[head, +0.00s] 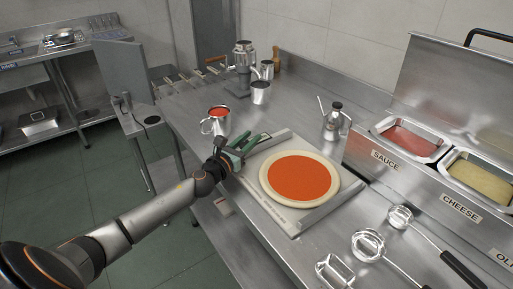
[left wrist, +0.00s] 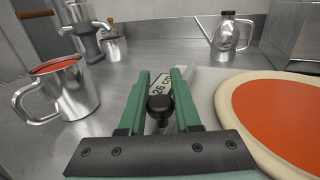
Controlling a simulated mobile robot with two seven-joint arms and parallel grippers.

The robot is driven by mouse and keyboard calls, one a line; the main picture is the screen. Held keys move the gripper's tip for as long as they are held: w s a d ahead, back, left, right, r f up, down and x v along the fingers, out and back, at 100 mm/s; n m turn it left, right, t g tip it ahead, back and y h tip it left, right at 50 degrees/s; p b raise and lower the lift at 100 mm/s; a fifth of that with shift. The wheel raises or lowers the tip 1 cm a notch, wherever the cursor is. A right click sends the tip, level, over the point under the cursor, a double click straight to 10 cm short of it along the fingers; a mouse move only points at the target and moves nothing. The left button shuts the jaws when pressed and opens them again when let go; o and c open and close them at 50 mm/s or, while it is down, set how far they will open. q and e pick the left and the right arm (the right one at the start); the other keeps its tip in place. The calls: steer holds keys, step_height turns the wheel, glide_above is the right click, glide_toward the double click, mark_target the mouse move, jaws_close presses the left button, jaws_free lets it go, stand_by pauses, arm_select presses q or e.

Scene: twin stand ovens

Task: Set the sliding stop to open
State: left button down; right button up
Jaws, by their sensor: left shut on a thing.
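The sliding stop's black knob (left wrist: 159,104) stands between the green fingers of my left gripper (left wrist: 161,78), which is shut on it. A pale label (left wrist: 161,84) with dark print lies just beyond the knob, partly hidden by the fingers. In the head view my left gripper (head: 250,142) is at the far left corner of a metal press plate (head: 273,207), and it hides the knob there. A round dough base with red sauce (head: 300,178) lies on the plate, right of the gripper. My right gripper is not in view.
A steel mug of red sauce (head: 218,124) stands close behind and left of the gripper. A steel oil can (head: 332,124) is at the back right. Sauce (head: 407,141) and cheese (head: 481,176) bins and several ladles (head: 370,243) occupy the right side.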

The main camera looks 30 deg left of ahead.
arm_select(q)
steer(key=shift+w+a, duration=0.25)
steer(key=shift+a, duration=0.3)
steer(key=shift+w+a, duration=0.2)
steer(key=shift+a, duration=0.35)
steer(key=shift+a+r, duration=0.1)
steer(key=c, duration=0.6)
jaws_free()
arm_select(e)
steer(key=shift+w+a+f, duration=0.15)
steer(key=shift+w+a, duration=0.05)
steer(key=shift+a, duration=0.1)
arm_select(q)
steer(key=shift+s, duration=0.55)
steer(key=s+b, duration=0.1)
steer(key=s, duration=0.9)
steer(key=shift+s, duration=0.65)
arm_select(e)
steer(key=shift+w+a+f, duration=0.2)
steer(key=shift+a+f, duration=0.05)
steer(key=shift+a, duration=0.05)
